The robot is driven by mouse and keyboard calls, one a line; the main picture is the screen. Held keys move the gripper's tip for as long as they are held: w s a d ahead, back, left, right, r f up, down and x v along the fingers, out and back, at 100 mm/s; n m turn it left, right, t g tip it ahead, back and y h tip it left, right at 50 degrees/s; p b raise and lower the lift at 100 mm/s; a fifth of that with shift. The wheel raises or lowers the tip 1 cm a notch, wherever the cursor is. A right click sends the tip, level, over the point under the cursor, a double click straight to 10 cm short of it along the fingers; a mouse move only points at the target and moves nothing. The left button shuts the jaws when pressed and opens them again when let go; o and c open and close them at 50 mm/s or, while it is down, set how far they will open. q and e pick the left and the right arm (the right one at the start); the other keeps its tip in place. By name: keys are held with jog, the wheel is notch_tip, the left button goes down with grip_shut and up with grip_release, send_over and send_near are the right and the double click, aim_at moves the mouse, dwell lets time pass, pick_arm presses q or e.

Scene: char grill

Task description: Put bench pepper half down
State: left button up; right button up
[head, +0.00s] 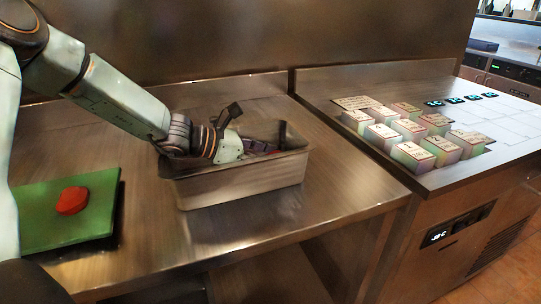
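A red pepper half (72,200) lies on a green cutting board (62,233) at the left of the steel bench. No gripper touches it. My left arm comes in from the left, and my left gripper (250,147) reaches down into a steel pan (243,185) in the middle of the bench. Its fingertips are partly hidden by the pan's wall and by dark things inside, so I cannot tell whether it is open, shut or holding something. My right gripper does not show.
To the right, a counter holds several labelled pale boxes (440,148) and a row of small dark displays (468,97). A steel back wall (250,40) stands behind the bench. The bench top between board and pan, and in front of the pan, is bare.

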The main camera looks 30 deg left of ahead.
pick_arm(q)
jog(key=o, duration=1.1)
jog(key=shift+r, duration=0.1)
jog(key=shift+s+a+r+p, duration=0.1)
jog(key=shift+a+r+p, duration=0.05)
jog(key=shift+r+p, duration=0.75)
jog(key=p+v, duration=0.3)
jog(key=v, duration=0.2)
jog(key=shift+s+a+p, duration=0.1)
jog(key=shift+p, duration=0.25)
jog(key=shift+p+v, duration=3.15)
jog(key=shift+p, duration=0.95)
jog(key=shift+f, duration=0.2)
